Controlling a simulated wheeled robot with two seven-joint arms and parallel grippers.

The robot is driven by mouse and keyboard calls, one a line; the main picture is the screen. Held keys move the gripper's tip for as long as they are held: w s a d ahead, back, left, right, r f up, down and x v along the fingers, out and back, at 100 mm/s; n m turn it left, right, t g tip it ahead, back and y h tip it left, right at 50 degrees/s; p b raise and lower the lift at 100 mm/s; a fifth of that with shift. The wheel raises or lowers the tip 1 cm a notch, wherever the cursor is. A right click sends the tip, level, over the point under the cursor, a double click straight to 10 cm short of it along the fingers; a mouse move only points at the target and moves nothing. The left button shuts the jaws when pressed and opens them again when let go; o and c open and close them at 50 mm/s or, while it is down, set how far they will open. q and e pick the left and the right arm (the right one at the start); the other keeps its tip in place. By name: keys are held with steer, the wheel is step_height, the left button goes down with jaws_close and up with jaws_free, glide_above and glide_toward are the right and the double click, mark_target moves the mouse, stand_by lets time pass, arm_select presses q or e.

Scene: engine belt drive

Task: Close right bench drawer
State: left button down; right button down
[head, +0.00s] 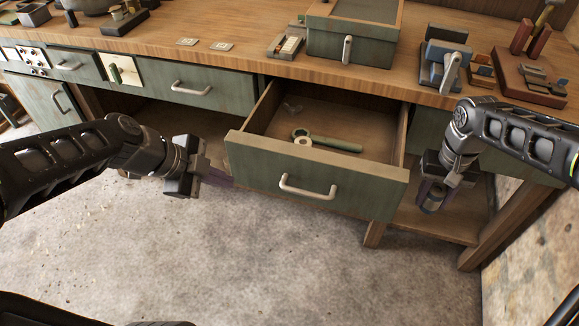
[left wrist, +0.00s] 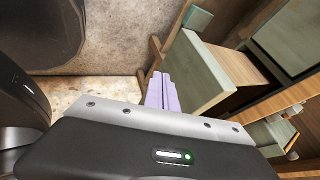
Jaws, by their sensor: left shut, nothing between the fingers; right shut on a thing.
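The green bench drawer (head: 318,182) is pulled out, with a pale bar handle (head: 308,188) on its front. A green-handled tool with a ring end (head: 325,142) lies inside. My left gripper (head: 222,180) is shut and empty, its fingers at the left end of the drawer front. In the left wrist view its purple fingers (left wrist: 162,90) are beside the green drawer front (left wrist: 204,75); contact is unclear. My right gripper (head: 430,196) is right of the drawer, shut on a small dark cylindrical thing (head: 433,203), partly hidden by the fingers.
The wooden bench top (head: 240,55) carries a green box (head: 352,32), a blue-grey vise-like device (head: 445,60) and several small parts. A shut drawer (head: 190,85) is on the left. A bench leg (head: 495,235) stands at the right. The grey floor in front is clear.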

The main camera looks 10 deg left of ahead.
mark_target(254, 176)
steer(key=shift+f, duration=0.3)
steer(key=shift+r, duration=0.35)
arm_select(q)
steer(key=w+f, duration=0.1)
steer(key=w+d, duration=0.1)
steer(key=w, duration=0.1)
steer(key=w+f, duration=0.1)
steer(key=w, duration=0.1)
steer(key=shift+w+d+f, duration=0.25)
steer(key=shift+d+f, duration=0.05)
steer(key=shift+f, duration=0.05)
arm_select(e)
steer(key=shift+r, duration=0.1)
